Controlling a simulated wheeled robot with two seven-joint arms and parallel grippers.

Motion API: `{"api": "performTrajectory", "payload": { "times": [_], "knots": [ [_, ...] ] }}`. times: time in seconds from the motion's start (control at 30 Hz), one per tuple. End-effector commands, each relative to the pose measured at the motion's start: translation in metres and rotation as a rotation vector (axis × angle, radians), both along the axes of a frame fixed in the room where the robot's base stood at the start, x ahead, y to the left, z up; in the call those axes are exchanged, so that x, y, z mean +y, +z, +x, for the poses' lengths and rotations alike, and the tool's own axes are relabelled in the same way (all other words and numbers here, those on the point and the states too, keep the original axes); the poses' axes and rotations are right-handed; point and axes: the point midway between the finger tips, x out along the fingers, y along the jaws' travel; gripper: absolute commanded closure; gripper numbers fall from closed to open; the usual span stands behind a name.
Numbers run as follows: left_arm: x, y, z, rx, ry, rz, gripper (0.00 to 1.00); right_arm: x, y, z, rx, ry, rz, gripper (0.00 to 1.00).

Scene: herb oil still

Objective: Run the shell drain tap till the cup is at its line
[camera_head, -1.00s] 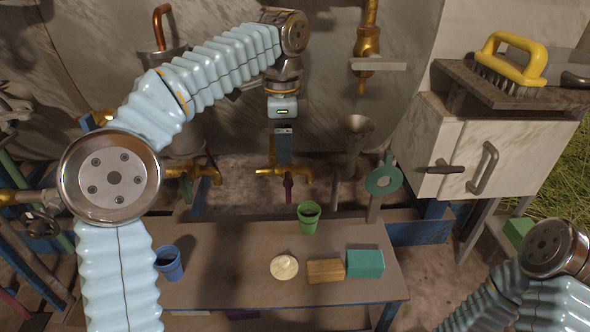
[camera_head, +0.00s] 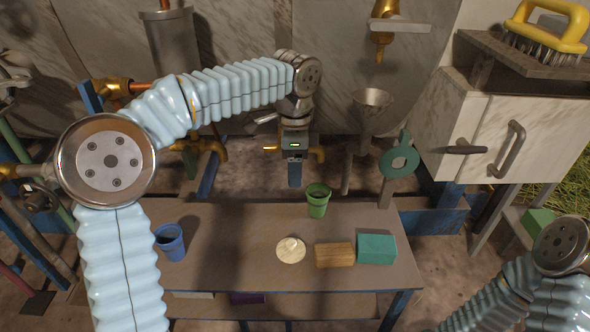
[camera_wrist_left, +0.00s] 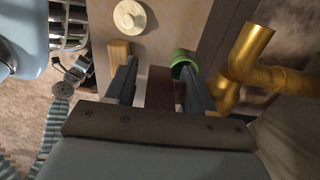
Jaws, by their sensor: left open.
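My left gripper (camera_head: 295,180) points down in front of a brass tap (camera_head: 317,154) behind the table, covering much of it. In the left wrist view its two fingers (camera_wrist_left: 160,68) stand apart. A dark red, lever-like piece (camera_wrist_left: 161,94) shows between them; I cannot tell whether they touch it. The brass pipe (camera_wrist_left: 240,62) is at the right there. A green cup (camera_head: 318,203) stands upright on the table's back edge, right of and below the gripper; it also shows in the wrist view (camera_wrist_left: 182,58). A blue cup (camera_head: 171,243) stands at the table's left. Neither cup's level is readable.
On the table (camera_head: 225,235) are a cream disc (camera_head: 290,250), a wooden block (camera_head: 334,256) and a teal block (camera_head: 376,249). Another brass tap (camera_head: 384,42) hangs above.

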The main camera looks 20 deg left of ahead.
Motion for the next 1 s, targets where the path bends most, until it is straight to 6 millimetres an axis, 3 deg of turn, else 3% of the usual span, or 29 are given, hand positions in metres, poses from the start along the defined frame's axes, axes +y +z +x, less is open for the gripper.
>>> {"api": "performTrajectory", "payload": {
  "times": [0.27, 0.6, 0.77, 1.0],
  "knots": [
    [0.000, -0.001, 0.000, 0.000, 0.000, 0.000, 0.48, 0.000, 0.000, 0.000, 0.000, 0.000, 0.000, 0.57],
    [0.000, -0.001, 0.000, 0.000, 0.000, 0.000, 0.98, 0.000, 0.000, 0.000, 0.000, 0.000, 0.000, 0.57],
    [0.002, -0.003, 0.000, -0.019, 0.004, -0.070, 0.98, 0.000, -0.003, 0.000, 0.001, 0.000, 0.001, 0.57],
    [0.000, -0.008, 0.000, -0.104, 0.006, -0.357, 0.98, 0.002, -0.025, -0.001, 0.004, 0.004, 0.006, 0.57]
  ]
}}
